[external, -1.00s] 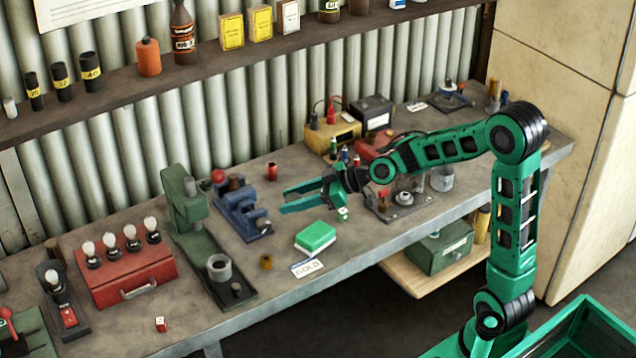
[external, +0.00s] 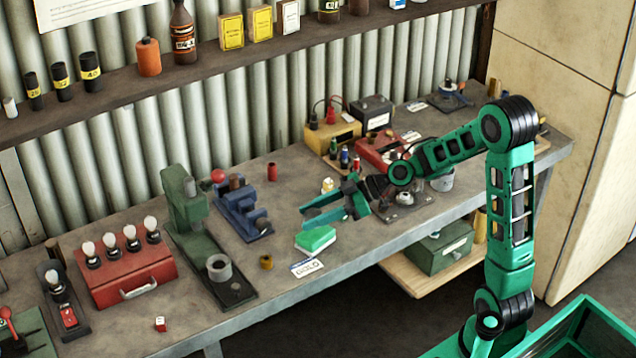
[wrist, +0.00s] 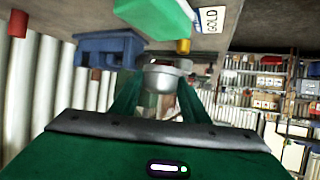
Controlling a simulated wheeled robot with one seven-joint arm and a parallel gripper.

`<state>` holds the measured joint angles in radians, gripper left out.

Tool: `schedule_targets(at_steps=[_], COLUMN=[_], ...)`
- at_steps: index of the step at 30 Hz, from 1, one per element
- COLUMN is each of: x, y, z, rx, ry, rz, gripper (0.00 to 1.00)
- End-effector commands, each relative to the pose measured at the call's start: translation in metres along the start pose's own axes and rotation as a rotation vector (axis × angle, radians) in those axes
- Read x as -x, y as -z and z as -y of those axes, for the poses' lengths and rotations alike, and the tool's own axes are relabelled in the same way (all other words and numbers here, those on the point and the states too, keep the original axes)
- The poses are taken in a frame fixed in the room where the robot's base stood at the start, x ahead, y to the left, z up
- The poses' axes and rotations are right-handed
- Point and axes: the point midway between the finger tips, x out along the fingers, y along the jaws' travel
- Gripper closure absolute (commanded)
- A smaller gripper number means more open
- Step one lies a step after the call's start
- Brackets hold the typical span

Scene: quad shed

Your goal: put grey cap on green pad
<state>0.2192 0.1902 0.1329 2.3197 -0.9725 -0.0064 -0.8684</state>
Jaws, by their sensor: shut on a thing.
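The green pad (external: 316,238) is a light green block lying near the front edge of the bench. It also shows at the top of the wrist view (wrist: 158,14). My gripper (external: 304,218) is above and slightly behind the pad, apart from it, with its fingers pointing left. In the wrist view, a rounded grey thing, which I take as the grey cap (wrist: 164,79), sits between the green fingers (wrist: 160,88), and they are shut on it. In the external view the cap is hidden or too small to make out.
A GOLD card (external: 306,267) and a small brass cylinder (external: 265,262) lie near the pad. A blue vise (external: 240,208) and a green press (external: 212,250) stand to the left, a red cylinder (external: 272,172) behind.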

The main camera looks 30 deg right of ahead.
Motion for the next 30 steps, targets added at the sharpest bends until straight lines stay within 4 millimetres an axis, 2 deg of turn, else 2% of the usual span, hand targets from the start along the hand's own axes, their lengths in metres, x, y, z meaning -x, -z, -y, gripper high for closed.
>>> schedule_targets(at_steps=[3,6,11,18,28,29,30], x=[0.0,0.001,-0.004,-0.016,-0.017,-0.017,-0.017], y=[-0.01,-0.013,-0.023,-0.049,-0.051,-0.051,-0.051], z=[-0.013,-0.018,-0.019,-0.018,-0.018,-0.018,-0.018], rx=[-0.002,0.0,-0.002,-0.003,0.0,0.001,0.001], ry=[0.0,0.001,0.002,0.002,0.001,0.0,0.0], rz=[0.001,0.0,0.001,0.001,0.0,0.0,0.0], gripper=[0.81,0.81,0.81,0.81,0.81,0.52,0.42])
